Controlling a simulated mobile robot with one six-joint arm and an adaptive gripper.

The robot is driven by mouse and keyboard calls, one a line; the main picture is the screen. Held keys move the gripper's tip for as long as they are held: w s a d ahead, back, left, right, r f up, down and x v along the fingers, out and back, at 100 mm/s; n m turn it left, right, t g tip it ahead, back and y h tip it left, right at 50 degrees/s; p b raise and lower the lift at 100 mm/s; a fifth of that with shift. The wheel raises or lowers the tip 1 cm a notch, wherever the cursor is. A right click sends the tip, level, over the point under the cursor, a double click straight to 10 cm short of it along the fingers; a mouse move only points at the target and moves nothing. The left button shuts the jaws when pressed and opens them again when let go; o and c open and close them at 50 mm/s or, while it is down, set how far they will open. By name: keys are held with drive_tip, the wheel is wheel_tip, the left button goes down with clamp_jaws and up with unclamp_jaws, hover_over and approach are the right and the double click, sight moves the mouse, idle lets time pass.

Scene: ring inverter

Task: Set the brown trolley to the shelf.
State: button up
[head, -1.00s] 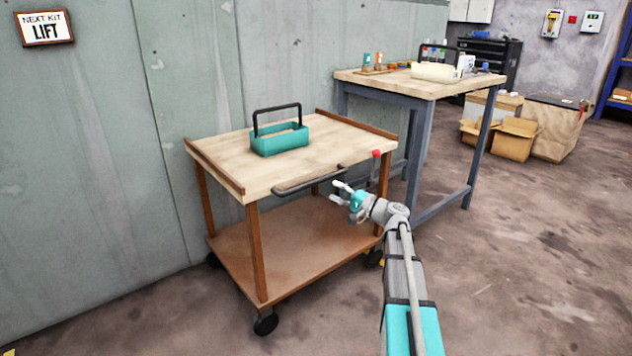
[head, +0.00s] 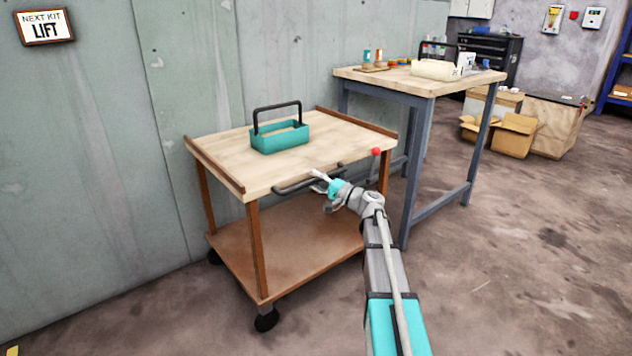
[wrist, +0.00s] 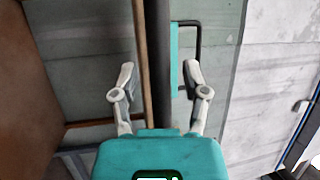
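The brown trolley (head: 240,182) stands against the green-grey wall, with a pale wood top, brown legs, a lower shelf and black castors. Its black handle (head: 292,188) runs along the near right edge of the top. A teal tray (head: 280,140) with a black hoop handle sits on the top. My gripper (head: 322,182) is at the right part of the trolley handle. In the wrist view my gripper (wrist: 160,78) has its fingers spread, with the dark handle bar (wrist: 159,50) running between them. I cannot tell if either finger touches it.
A workbench (head: 400,82) with grey legs stands behind the trolley to the right. Cardboard boxes (head: 512,138) lie beyond it, and a blue shelf rack (head: 616,90) is at the far right edge. The floor (head: 520,260) at the right is clear.

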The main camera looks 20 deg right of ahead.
clamp_jaws()
drive_tip(key=shift+s+a, duration=0.1)
idle(0.3)
